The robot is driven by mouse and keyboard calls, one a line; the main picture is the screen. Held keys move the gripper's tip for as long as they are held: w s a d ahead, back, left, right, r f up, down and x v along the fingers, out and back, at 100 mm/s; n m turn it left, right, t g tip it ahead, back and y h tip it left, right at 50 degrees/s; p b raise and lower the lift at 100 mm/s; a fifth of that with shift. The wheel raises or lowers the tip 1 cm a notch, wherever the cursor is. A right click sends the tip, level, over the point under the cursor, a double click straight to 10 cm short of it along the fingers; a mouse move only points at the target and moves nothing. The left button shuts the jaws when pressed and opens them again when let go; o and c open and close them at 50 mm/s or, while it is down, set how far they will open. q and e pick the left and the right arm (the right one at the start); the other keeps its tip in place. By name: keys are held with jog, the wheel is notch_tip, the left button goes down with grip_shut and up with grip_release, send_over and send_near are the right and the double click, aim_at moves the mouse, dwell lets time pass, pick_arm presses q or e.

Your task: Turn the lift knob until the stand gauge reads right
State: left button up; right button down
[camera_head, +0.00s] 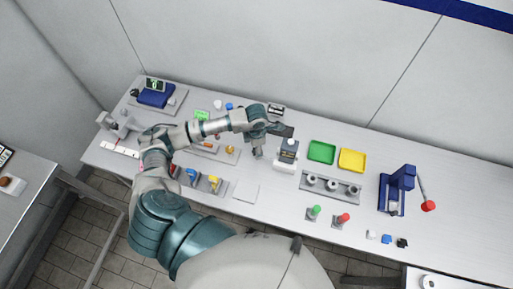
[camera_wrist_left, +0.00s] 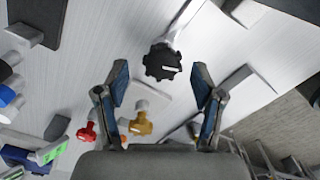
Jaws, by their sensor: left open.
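A black lobed knob (camera_wrist_left: 162,62) with a white mark on its face shows in the left wrist view. It sits on a grey shaft, ahead of and between my fingertips, with no visible contact. My left gripper (camera_wrist_left: 162,84) is open and empty. In the head view my left gripper (camera_head: 258,152) hangs over the middle of the table, left of a small stand-like device (camera_head: 288,150) with a dark top and white base. I cannot pick out the knob there. A small display with a green mark (camera_head: 155,85) stands at the back left; its reading is too small to tell.
The long table (camera_head: 270,208) holds green (camera_head: 321,151) and yellow (camera_head: 352,160) trays, a grey block with several round pieces (camera_head: 330,187) and a blue press-like device (camera_head: 397,188). Red (camera_wrist_left: 87,132) and yellow (camera_wrist_left: 141,125) handles lie near my left fingers in the wrist view.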

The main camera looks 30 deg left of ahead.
pick_arm(q)
jog(key=shift+f, duration=0.6)
jog(key=shift+d, duration=0.15)
jog(key=shift+d, duration=0.1)
jog(key=c, duration=1.1)
jog(key=shift+c, duration=0.2)
